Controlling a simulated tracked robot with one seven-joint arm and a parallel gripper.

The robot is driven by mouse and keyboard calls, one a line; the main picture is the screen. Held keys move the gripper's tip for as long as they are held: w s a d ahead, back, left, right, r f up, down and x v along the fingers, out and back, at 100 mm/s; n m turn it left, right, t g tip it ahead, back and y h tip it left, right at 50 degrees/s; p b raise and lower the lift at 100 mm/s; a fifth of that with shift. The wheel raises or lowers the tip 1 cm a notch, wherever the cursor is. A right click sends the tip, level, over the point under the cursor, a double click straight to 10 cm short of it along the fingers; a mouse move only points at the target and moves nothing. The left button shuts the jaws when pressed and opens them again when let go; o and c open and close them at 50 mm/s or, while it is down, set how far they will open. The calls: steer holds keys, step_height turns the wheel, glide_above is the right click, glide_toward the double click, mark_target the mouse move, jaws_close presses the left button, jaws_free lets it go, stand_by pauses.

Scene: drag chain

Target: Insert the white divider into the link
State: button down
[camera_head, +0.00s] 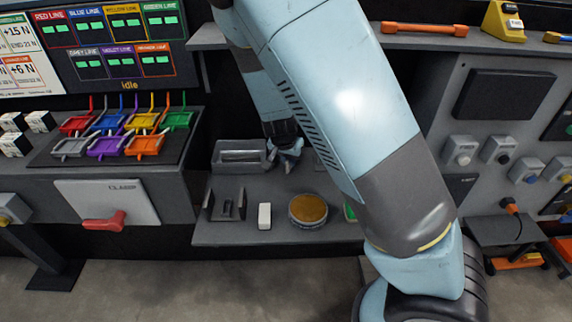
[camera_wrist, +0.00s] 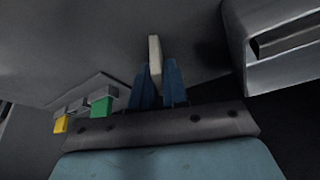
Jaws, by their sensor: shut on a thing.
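My gripper (camera_head: 287,158) is low over the grey shelf, just right of a grey open-topped tray (camera_head: 240,146). In the wrist view its blue fingers (camera_wrist: 157,84) are shut on a narrow off-white piece, the white divider (camera_wrist: 155,55), which sticks out past the fingertips. The divider cannot be made out in the head view. A dark fixture with upright side plates (camera_head: 211,204), possibly the link, stands on the shelf left of and nearer than my gripper. I cannot tell for certain that it is the link. The gripper is apart from it.
A white block (camera_head: 264,216) and a round tan-topped thing (camera_head: 308,209) stand on the shelf (camera_head: 260,235) in front. A grey box with a dark slot (camera_wrist: 285,45) is close right in the wrist view; green (camera_wrist: 101,106) and yellow (camera_wrist: 61,125) pieces are left. My arm hides the shelf's right part.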

steer(key=shift+r, duration=0.6)
step_height(320, 180, up, 2)
steer(key=shift+s+r, duration=0.15)
steer(key=s+d+r, duration=0.3)
steer(key=s+r, duration=0.6)
steer(key=s, duration=0.4)
steer(key=shift+d+r, duration=0.2)
steer(key=shift+d, duration=0.2)
